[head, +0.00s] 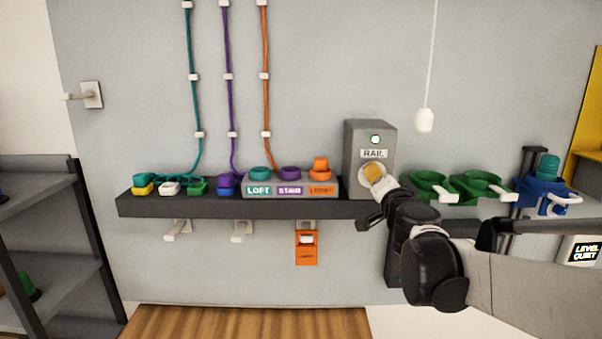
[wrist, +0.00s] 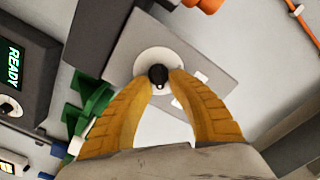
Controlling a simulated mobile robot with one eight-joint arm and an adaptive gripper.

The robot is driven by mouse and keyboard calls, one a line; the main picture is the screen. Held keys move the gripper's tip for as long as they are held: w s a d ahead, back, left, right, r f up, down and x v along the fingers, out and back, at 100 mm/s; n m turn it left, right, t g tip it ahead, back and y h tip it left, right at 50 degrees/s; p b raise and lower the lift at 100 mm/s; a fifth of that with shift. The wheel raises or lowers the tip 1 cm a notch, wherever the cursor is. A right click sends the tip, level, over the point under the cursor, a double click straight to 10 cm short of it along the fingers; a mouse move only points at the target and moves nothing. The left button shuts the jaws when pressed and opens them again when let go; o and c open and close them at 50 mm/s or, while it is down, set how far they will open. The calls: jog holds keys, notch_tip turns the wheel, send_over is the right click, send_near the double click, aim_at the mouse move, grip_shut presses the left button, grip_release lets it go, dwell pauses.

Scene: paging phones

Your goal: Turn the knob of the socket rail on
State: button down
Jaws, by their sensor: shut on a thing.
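The socket rail's grey control box (head: 354,150), labelled RAIL, stands on the dark shelf and has a small pale lamp (head: 375,139) above the label. In the wrist view, a black knob (wrist: 158,74) sits on a round white dial (wrist: 150,58) on the box face (wrist: 205,62). My gripper (head: 374,173) is at the front of the box, its yellow fingers covering the knob in the head view. In the wrist view, the fingertips (wrist: 160,80) are shut on the knob from both sides. The knob's pointing direction is hard to tell.
The dark shelf (head: 220,208) carries a LOFT, STAIR and LOBBY socket block (head: 262,189) left of the box, with coloured plugs farther left. Green holders (head: 478,186) and a blue holder (head: 541,194) are on the right. A white pull cord (head: 424,120) hangs above my arm.

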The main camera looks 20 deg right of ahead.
jog(key=c, duration=1.2)
grip_release()
jog(key=shift+w, duration=0.1)
jog(key=v, duration=1.2)
jog(key=shift+a, duration=0.1)
